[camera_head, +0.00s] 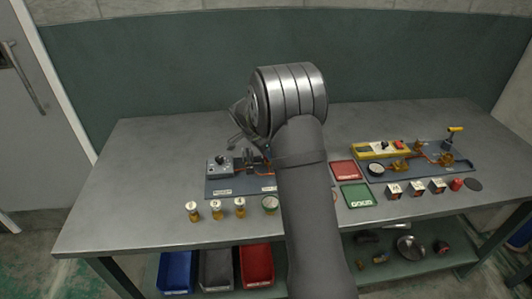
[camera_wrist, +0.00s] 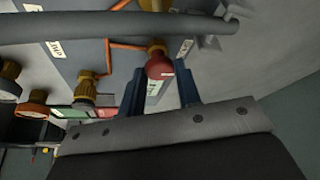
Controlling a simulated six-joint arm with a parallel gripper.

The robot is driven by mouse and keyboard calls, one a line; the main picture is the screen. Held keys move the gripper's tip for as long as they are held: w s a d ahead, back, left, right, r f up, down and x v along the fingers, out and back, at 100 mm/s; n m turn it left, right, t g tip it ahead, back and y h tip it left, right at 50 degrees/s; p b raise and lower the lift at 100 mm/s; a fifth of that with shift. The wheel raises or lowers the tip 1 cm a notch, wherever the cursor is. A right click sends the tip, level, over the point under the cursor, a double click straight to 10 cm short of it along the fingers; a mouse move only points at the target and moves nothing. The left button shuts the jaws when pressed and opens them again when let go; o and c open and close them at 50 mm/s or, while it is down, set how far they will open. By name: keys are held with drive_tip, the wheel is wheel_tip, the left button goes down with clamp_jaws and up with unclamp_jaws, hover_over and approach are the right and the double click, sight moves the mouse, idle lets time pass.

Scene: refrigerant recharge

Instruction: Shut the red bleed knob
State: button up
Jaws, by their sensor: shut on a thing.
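The red bleed knob (camera_wrist: 160,66) shows in the wrist view on a brass fitting at the edge of a grey-blue panel (camera_wrist: 88,50) with copper pipes. My gripper (camera_wrist: 161,76) has one blue finger on each side of the knob and is shut on it. A white marking shows on the knob's face. In the head view, my wrist and forearm cover the knob and most of the gripper. The left board (camera_head: 232,187), with a grey block (camera_head: 220,167) on it, shows beside my arm.
A grey bar (camera_wrist: 120,27) crosses the wrist view close to the knob. Three brass bottles (camera_head: 216,210) stand along the front of the table (camera_head: 130,200). Red (camera_head: 344,170) and green (camera_head: 357,195) trays lie right of my arm, near a yellow unit (camera_head: 370,151). The table's left side is clear.

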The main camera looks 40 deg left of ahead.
drive_tip(key=shift+m, duration=0.5)
drive_tip(key=shift+a, duration=0.1)
drive_tip(key=o, duration=1)
drive_tip(key=shift+c, duration=0.2)
drive_tip(key=shift+r, duration=0.1)
drive_tip(key=v, duration=1.7)
drive_tip(key=shift+a, duration=0.3)
drive_tip(key=shift+w+r, duration=0.1)
